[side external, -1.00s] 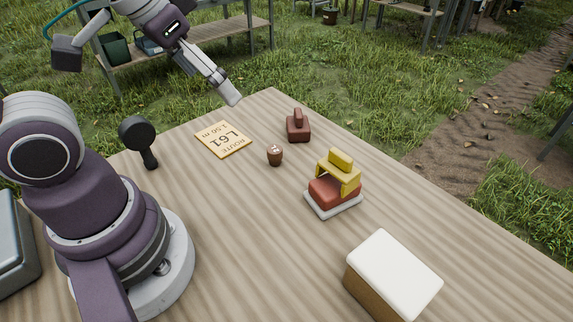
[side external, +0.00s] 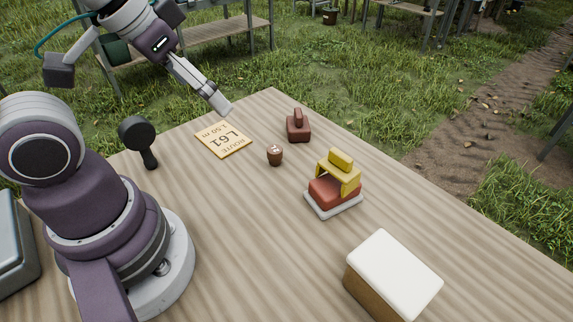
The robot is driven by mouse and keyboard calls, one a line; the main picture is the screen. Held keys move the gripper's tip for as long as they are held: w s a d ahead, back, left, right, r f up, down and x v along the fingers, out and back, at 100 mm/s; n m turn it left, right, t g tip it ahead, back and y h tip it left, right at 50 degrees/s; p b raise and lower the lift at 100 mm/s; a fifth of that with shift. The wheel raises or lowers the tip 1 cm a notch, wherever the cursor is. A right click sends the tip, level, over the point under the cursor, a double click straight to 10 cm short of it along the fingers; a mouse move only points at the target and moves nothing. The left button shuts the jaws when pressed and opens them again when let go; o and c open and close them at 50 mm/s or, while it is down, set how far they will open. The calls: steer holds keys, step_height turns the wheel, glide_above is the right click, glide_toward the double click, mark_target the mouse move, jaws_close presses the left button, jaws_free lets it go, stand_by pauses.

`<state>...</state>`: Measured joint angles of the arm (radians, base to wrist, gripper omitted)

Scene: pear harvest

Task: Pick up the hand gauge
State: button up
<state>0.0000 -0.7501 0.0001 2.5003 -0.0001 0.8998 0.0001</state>
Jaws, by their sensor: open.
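No object is labelled as the hand gauge. A black round-headed tool with a short handle (side external: 138,140) is at the table's left side, near my arm's base; it may be the gauge, but I cannot tell for sure. A dark red block with a raised grip (side external: 298,127) sits near the far edge. A red block with a yellow bridge-shaped piece (side external: 338,177) on it rests on a pale base plate (side external: 333,209). My gripper (side external: 225,107) is open, empty and raised near the table's far left edge, apart from all of these.
A white-topped box (side external: 394,272) is at the front right. The middle front of the table is clear.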

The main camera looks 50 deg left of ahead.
steer(key=c, duration=0.6)
steer(key=g, duration=0.5)
glide_above(141, 141)
steer(key=w+a, duration=0.1)
steer(key=a, duration=0.1)
steer(key=shift+n, duration=0.3)
steer(key=f, duration=0.5)
steer(key=shift+d+f, duration=0.2)
steer(key=shift+f, duration=0.15)
steer(key=f, duration=0.1)
steer(key=s+f, duration=0.1)
steer(key=shift+a+f+g, duration=0.35)
steer(key=shift+g, duration=0.05)
steer(key=f, duration=0.8)
steer(key=shift+d, duration=0.4)
